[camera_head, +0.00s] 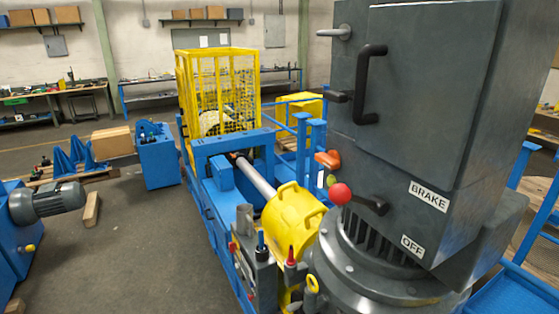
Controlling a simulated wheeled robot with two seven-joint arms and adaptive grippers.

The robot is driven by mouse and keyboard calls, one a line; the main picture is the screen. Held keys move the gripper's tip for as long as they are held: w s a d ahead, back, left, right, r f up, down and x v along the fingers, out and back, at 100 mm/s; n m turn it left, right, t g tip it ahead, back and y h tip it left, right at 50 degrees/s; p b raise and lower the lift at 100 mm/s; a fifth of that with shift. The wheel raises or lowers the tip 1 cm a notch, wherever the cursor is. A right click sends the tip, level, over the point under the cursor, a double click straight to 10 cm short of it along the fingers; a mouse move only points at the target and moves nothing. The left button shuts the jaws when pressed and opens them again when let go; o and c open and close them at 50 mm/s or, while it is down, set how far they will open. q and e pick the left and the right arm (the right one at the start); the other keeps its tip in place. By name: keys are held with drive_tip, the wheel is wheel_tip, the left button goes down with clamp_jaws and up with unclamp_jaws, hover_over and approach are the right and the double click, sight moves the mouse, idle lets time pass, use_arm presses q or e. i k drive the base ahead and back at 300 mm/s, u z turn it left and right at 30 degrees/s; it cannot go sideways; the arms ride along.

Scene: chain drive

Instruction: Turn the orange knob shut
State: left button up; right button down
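An orange knob (328,159) sticks out from the left side of the tall grey machine housing (420,100), near its lower left edge. A small yellow-green part shows just below the knob. Below that is a lever with a red ball end (340,193) and a dark arm. White labels on the housing read BRAKE (429,196) and OFF (412,246). The knob's far side and its mounting are hidden. I cannot tell from its shape whether it is open or shut. Neither of my grippers is in view.
The housing has a black handle (369,85) and stands on a round grey base. Left of it are a yellow drum (292,220), a shaft and a yellow cage (218,90) on a blue frame. A grey motor (48,201) is at left.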

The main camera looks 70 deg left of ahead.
sight(331, 161)
drive_tip(key=u, duration=2.05)
